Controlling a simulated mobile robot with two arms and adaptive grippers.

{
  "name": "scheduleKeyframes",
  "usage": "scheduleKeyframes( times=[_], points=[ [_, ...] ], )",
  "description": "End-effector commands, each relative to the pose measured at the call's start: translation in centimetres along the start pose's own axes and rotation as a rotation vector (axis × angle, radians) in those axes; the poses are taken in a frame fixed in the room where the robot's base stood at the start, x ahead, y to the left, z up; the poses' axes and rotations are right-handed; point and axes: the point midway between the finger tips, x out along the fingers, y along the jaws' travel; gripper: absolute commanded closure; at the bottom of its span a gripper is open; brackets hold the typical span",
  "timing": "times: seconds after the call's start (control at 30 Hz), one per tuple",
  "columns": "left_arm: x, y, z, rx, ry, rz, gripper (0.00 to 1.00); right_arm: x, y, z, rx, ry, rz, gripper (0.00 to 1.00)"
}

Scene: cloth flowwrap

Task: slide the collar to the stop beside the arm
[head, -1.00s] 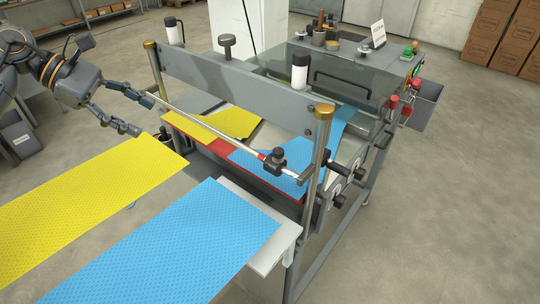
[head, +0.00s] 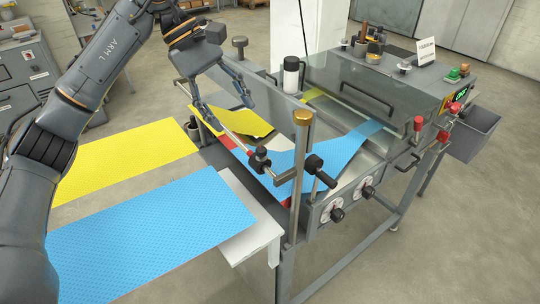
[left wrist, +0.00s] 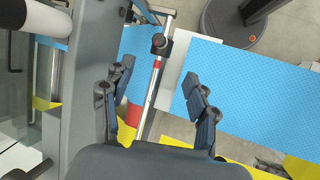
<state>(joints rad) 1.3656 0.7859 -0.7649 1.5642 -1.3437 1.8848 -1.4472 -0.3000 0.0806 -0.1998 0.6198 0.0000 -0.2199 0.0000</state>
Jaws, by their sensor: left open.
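The collar is a dark block with a round knob (head: 259,158) on a slanting silver rod (head: 238,142). It sits near the rod's near right end, with a red band on the rod just behind it. The collar also shows in the left wrist view (left wrist: 160,43), at the top middle. A dark bracket (head: 285,177) is at the rod's near end, a short gap from the collar; I cannot tell which part is the stop. My left gripper (head: 226,106) is open and empty above the rod, up the rod from the collar. In the wrist view the rod passes between its fingers.
A brass-capped post (head: 303,118) and a black-knobbed lever (head: 318,165) stand right of the collar. A grey crossbeam (head: 268,91) runs close behind my left gripper. Yellow cloth (head: 130,155) and blue cloth (head: 150,235) lie at the left. Open floor is at the lower right.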

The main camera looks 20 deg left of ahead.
Motion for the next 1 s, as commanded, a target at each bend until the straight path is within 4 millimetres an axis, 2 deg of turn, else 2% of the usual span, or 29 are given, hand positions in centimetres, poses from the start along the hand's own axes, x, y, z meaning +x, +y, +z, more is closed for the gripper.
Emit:
scheduleKeyframes(
  times=[0.3, 0.5, 0.7, 1.0],
  points=[
    [6.4, -0.1, 0.2, -0.003, -0.006, -0.005, 0.42, -2.5, -0.1, -0.3, 0.000, 0.001, -0.001, 0.42],
    [10.0, 0.0, 0.2, -0.003, -0.006, -0.003, 0.42, -3.7, 0.1, -0.3, 0.000, 0.000, 0.000, 0.42],
    [11.9, 0.0, 0.1, -0.003, -0.003, 0.001, 0.42, -4.2, 0.1, -0.4, 0.000, 0.000, 0.000, 0.42],
    [12.3, 0.0, 0.0, -0.002, -0.002, 0.001, 0.42, -4.2, -0.2, -0.5, 0.002, 0.001, -0.004, 0.42]
  ],
)
